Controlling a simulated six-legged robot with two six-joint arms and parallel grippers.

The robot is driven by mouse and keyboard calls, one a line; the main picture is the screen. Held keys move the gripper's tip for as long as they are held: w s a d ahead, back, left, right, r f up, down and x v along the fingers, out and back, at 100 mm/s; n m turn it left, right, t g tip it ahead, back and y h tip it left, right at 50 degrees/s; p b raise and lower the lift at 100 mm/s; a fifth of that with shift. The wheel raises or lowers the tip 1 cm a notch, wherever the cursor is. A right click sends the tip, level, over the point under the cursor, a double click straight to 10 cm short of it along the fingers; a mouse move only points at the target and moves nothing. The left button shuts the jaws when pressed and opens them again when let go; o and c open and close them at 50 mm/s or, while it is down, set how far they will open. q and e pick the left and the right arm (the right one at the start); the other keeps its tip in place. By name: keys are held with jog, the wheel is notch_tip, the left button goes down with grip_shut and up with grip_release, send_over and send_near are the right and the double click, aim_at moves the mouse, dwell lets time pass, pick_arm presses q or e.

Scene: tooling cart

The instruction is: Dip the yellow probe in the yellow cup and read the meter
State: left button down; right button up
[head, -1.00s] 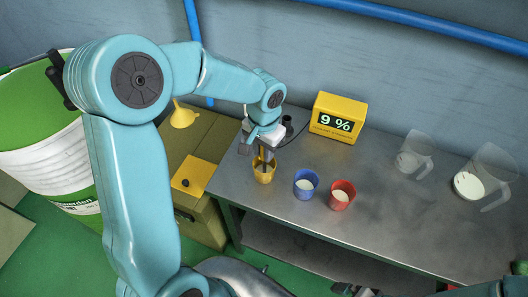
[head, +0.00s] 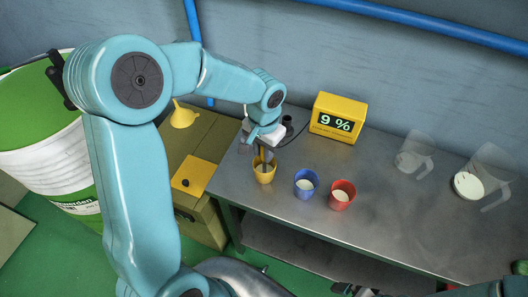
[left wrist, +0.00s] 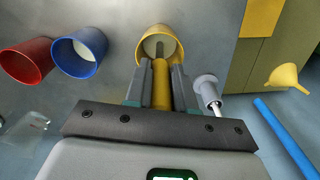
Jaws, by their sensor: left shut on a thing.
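My left gripper (head: 264,152) is shut on the yellow probe (left wrist: 160,85), just above the yellow cup (head: 265,175). In the left wrist view the probe points into the mouth of the yellow cup (left wrist: 172,34), which holds pale contents. How deep its tip reaches is not clear. The yellow meter (head: 338,117) stands behind to the right, and its dark display reads 9 %.
A blue cup (head: 306,184) and a red cup (head: 342,195), both with pale contents, stand right of the yellow cup. Two clear jugs (head: 415,152) (head: 485,178) stand farther right. A yellow funnel (head: 184,115) is at left. The metal top (head: 400,220) is clear at front right.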

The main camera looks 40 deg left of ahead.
pick_arm(q)
jog(key=shift+r, duration=0.15)
jog(key=shift+r+p, duration=3.8)
jog(key=shift+r, duration=1.2)
